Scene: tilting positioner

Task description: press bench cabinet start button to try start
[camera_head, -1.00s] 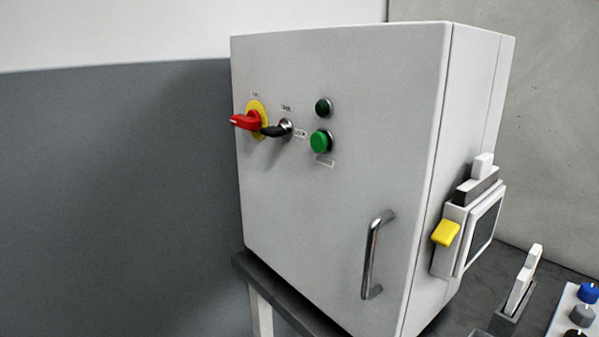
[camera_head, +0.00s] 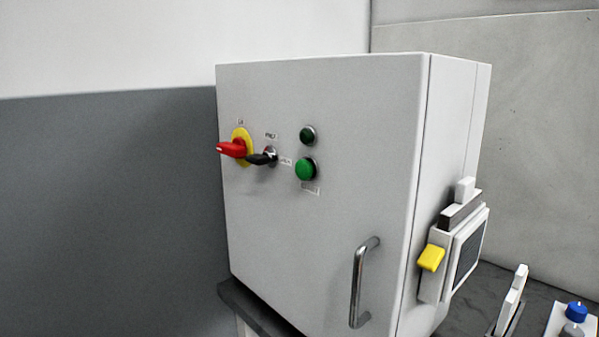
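The bench cabinet (camera_head: 290,240) is a light grey box with its door shut, standing on a dark bench top. A green start button (camera_head: 305,169) sits on its front face, with a small label below it. A dark green round lamp (camera_head: 307,135) is just above the button and looks unlit. To the left are a red rotary switch (camera_head: 232,149) on a yellow plate and a black selector or key switch (camera_head: 264,158). Neither of my grippers shows in this view.
A metal door handle (camera_head: 362,283) sticks out at the lower right of the front. A panel with a yellow lever (camera_head: 431,257) is on the cabinet's right side. A white upright piece (camera_head: 512,298) and a blue knob (camera_head: 576,311) are on the bench. The space before the button is clear.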

